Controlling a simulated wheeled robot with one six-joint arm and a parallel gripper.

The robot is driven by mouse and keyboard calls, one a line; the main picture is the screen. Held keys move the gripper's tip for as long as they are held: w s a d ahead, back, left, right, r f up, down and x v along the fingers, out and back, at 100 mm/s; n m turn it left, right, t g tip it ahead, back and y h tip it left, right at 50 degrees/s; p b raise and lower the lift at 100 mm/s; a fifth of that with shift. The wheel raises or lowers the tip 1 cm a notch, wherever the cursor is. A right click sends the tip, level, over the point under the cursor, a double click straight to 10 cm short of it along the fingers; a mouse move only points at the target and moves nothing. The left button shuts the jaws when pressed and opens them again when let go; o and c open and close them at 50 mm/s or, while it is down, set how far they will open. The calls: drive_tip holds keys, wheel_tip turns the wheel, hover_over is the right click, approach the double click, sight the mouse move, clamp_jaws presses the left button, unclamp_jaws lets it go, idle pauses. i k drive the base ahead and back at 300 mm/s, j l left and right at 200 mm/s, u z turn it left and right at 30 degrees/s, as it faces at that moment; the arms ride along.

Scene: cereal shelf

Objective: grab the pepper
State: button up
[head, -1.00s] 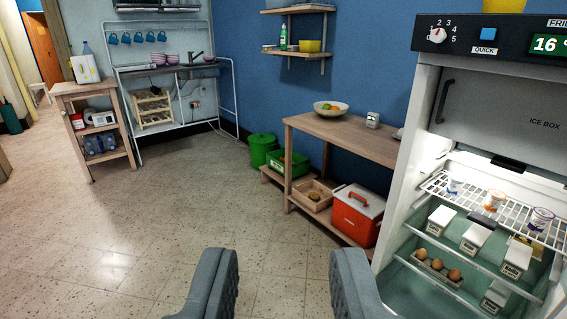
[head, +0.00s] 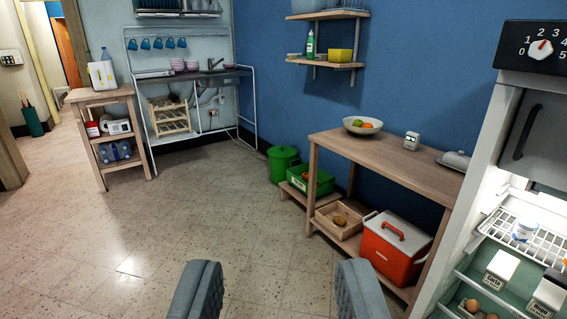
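My gripper (head: 279,268) is open and empty, with its two grey fingers wide apart at the bottom of the picture above the tiled floor. I cannot make out a pepper for certain. A green crate (head: 322,187) on the low shelf at the back holds small orange-red and green items, too small to identify. A wooden crate (head: 328,225) beside it holds brownish items. A bowl (head: 375,130) on the wooden table holds orange and green round items. My gripper is well apart from all of these.
The wooden table (head: 400,165) stands along the blue wall, with a red cool box (head: 395,248) beneath it. An open fridge (head: 480,215) is at the right edge. A wooden cart (head: 122,140) stands at left. The floor (head: 160,235) between is clear.

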sight(305, 176)
drive_tip(key=i+u, duration=0.1)
drive_tip(key=i, duration=1.85)
drive_tip(key=i+z, duration=0.1)
drive_tip(key=i, duration=0.4)
drive_tip(key=i+j+z, duration=0.1)
drive_tip(key=i, duration=0.4)
drive_tip(key=i+j+z, duration=0.1)
drive_tip(key=i, duration=0.35)
drive_tip(key=i+j+z, duration=0.1)
drive_tip(key=i, duration=0.4)
drive_tip(key=i+j+z, duration=0.5)
drive_tip(key=i, duration=0.2)
